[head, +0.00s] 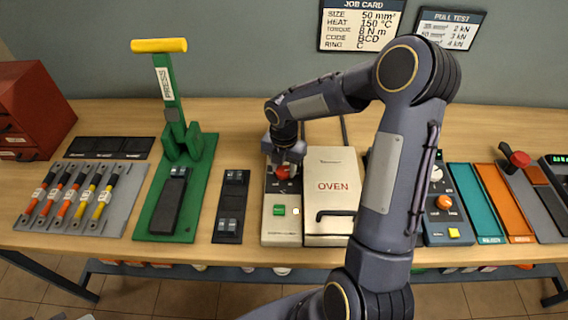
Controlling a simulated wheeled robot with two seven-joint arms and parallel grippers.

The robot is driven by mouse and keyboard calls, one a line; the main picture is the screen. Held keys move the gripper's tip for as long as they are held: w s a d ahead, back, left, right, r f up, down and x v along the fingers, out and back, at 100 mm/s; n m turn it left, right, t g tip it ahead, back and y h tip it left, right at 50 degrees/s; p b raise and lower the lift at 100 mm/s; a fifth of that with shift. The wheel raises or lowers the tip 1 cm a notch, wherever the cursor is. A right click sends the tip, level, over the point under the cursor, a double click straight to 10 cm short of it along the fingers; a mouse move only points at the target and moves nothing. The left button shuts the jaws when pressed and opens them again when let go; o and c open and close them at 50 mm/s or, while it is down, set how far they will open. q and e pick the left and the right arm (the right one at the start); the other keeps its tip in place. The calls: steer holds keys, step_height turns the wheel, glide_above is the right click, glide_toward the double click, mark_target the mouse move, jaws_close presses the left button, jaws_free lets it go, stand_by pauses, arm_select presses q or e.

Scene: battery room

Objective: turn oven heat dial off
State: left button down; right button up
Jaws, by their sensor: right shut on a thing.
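The oven (332,165) is a cream box labelled OVEN with a dark handle, near the middle of the bench. Its control panel (275,228) is on the left side of it, with a green button and a small lit light. The red heat dial (283,172) is at the top of this panel. My right gripper (284,168) reaches down from above and is shut on the red dial, hiding part of it. The dial's pointer and markings cannot be read. My left gripper is not in view.
A green press (187,140) with a yellow handle stands left, beside a grey tray (122,205) of several cable pieces. A blue-grey unit (434,230) with an orange knob stands right of my arm. Teal (474,200) and orange trays lie farther right. The bench front edge is clear.

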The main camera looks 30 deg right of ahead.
mark_target(284, 169)
steer(key=shift+w+r+n, duration=0.1)
steer(key=shift+n, duration=0.6)
steer(key=o, duration=1)
step_height(284, 169, up, 7)
steer(key=shift+r, duration=0.35)
